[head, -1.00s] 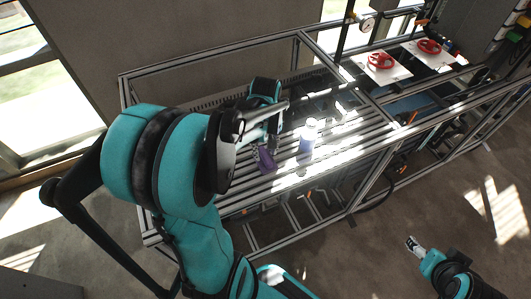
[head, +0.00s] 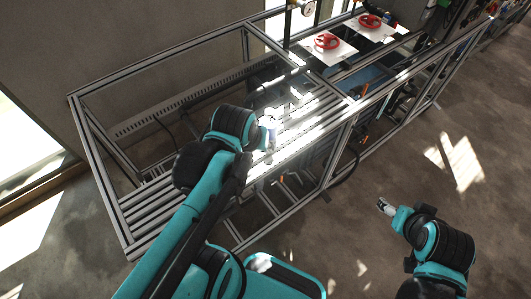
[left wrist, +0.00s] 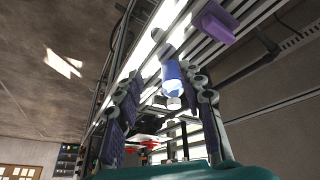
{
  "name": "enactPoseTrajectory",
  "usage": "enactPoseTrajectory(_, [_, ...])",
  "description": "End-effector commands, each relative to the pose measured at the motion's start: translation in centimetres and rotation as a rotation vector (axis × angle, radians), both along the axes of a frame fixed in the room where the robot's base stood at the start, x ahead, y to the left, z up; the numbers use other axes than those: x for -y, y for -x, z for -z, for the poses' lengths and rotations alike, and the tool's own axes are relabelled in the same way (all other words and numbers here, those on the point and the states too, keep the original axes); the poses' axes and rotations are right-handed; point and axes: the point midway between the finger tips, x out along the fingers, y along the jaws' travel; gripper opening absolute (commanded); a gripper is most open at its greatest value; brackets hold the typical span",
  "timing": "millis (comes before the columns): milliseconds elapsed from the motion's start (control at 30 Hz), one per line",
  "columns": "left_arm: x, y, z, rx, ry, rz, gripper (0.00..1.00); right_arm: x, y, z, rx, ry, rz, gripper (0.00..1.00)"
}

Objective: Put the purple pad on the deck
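The purple pad (left wrist: 215,20) shows at the top right of the left wrist view, on or just over the slats of the deck. In the head view my left arm hides it. The slatted deck (head: 152,207) lies inside a metal frame. My left gripper (left wrist: 164,77) has its dark-padded fingers spread wide, with nothing clasped. The pad is outside the fingers, beyond the right one. In the head view this gripper is mostly behind my arm. My right gripper (head: 385,206) hangs over the floor at the right, too small to read.
A blue-and-white bottle (head: 269,124) stands on the deck near my left gripper. It also shows between the fingers in the left wrist view (left wrist: 172,78). Red handwheels (head: 327,41) on white plates are at the back right. Frame bars (head: 190,63) surround the deck.

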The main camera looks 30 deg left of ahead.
Motion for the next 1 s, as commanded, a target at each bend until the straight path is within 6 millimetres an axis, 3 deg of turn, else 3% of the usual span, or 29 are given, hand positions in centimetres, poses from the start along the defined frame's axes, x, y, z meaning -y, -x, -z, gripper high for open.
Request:
enactPoseTrajectory(33, [1.2,0.7,0.2,0.043,-0.027,0.078,0.39,0.0,0.0,0.0,0.0,0.0,0.0,0.68])
enactPoseTrajectory(200, [3.3,1.4,0.3,0.141,-0.091,0.237,0.39,0.0,0.0,0.0,0.0,0.0,0.0,0.68])
enactPoseTrajectory(567, [3.6,1.5,0.4,0.16,-0.105,0.266,0.39,0.0,0.0,0.1,0.0,0.0,0.0,0.68])
enactPoseTrajectory(667, [3.6,1.5,1.3,0.16,-0.104,0.265,0.39,0.0,0.0,1.0,0.0,0.0,0.0,0.68])
enactPoseTrajectory(900, [3.6,1.5,6.3,0.158,-0.104,0.264,0.39,0.0,0.0,5.9,0.0,0.0,0.0,0.68])
enactPoseTrajectory(1000, [3.6,1.5,6.7,0.158,-0.104,0.264,0.39,0.0,0.0,6.4,0.0,0.0,0.0,0.68])
